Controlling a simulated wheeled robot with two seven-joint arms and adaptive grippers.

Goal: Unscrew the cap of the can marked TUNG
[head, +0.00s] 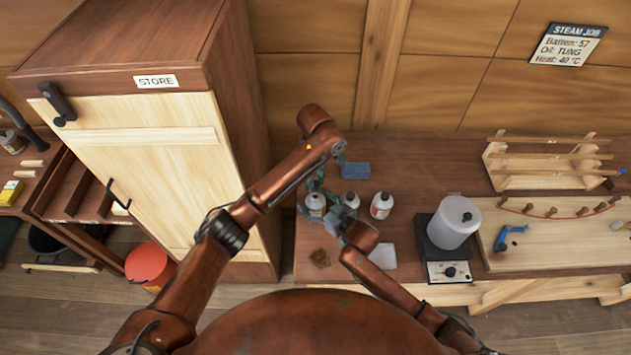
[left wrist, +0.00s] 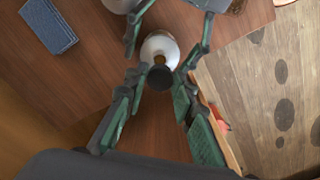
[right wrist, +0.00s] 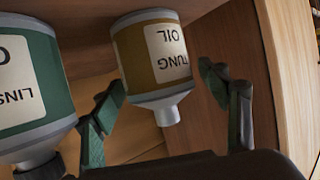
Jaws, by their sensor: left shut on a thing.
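The TUNG OIL can (right wrist: 155,50) has an ochre body, a pale label and a light shoulder. It appears inverted in the right wrist view, and its neck shows no cap there. In the head view it is the leftmost can (head: 316,204). In the left wrist view my left gripper (left wrist: 160,80) is shut on a black cap (left wrist: 160,77), with the can's pale top (left wrist: 160,48) and bare neck just beyond. The cap looks apart from the neck. My right gripper (right wrist: 165,85) is open, one finger each side of the can, with gaps visible.
A green LINSEED can (right wrist: 28,90) with a dark cap stands close beside. A red-labelled can (head: 381,206) stands further right. A pot on a heater (head: 453,222) stands right, and the STORE cabinet (head: 160,150) stands left.

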